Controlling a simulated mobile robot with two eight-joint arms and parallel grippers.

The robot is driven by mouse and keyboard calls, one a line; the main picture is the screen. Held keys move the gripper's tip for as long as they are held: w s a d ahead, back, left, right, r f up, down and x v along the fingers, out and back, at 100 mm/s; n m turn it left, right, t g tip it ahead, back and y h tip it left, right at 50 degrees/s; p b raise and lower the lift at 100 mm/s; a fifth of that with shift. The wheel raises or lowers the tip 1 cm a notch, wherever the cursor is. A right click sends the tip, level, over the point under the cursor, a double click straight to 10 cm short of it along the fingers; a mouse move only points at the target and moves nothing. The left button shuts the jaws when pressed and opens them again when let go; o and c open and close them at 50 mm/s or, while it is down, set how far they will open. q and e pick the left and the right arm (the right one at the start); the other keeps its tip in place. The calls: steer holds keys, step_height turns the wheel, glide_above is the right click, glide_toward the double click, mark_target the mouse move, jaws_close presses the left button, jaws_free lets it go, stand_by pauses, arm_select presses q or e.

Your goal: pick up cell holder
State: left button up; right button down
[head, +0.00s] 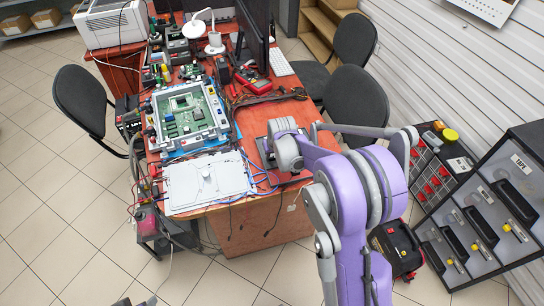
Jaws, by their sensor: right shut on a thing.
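My right arm reaches up from the bottom right, and its wrist is over the right front part of the red-brown desk. My right gripper (267,150) is low at the desk top and mostly hidden by its own wrist. It is shut on a dark flat thing (262,147), which I take to be the cell holder. Only a dark edge of it shows, so its shape and any gap to the desk cannot be told.
A white panel with cables (205,183) lies at the desk's front left. Behind it is an open grey case with a green circuit board (188,112). A red multimeter (253,82) and monitor stand farther back. Black chairs (355,100) and a drawer cabinet (490,215) flank the right.

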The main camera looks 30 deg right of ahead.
mark_target(273, 157)
steer(key=shift+r, duration=0.1)
step_height(273, 157, up, 10)
steer(key=shift+p, duration=0.35)
stand_by(0.5)
